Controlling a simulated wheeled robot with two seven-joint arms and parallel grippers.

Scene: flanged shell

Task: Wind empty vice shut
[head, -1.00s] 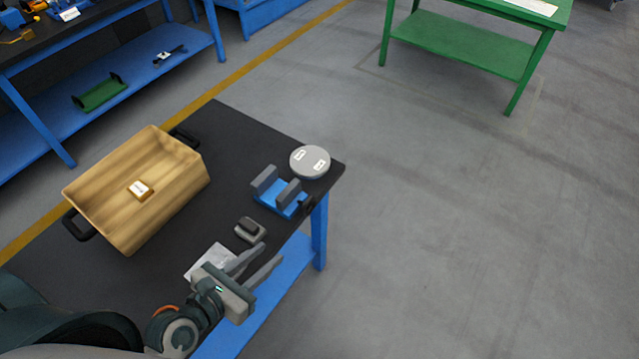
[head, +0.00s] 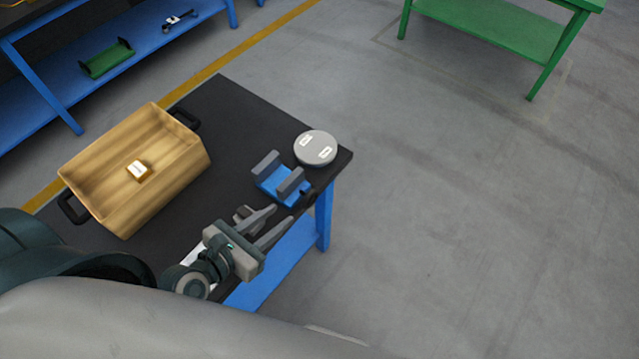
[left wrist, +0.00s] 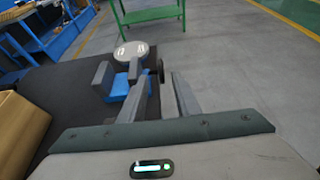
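The vice has a blue base (head: 272,187) and two grey jaws, and stands near the right edge of the dark table. Its jaws are apart with nothing between them. A small dark handle (head: 307,187) sits at its right end. The vice also shows in the left wrist view (left wrist: 120,86), where the handle (left wrist: 161,70) is at its right. My left gripper (head: 281,221) is open and empty, just in front of the vice, its fingers pointing toward it. In the left wrist view the fingers (left wrist: 165,95) partly cover the vice. My right gripper is not in view.
A round grey disc (head: 316,148) with white labels lies behind the vice. A wooden box (head: 180,185) with black handles holds a small labelled block (head: 138,171). Open floor lies to the right.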

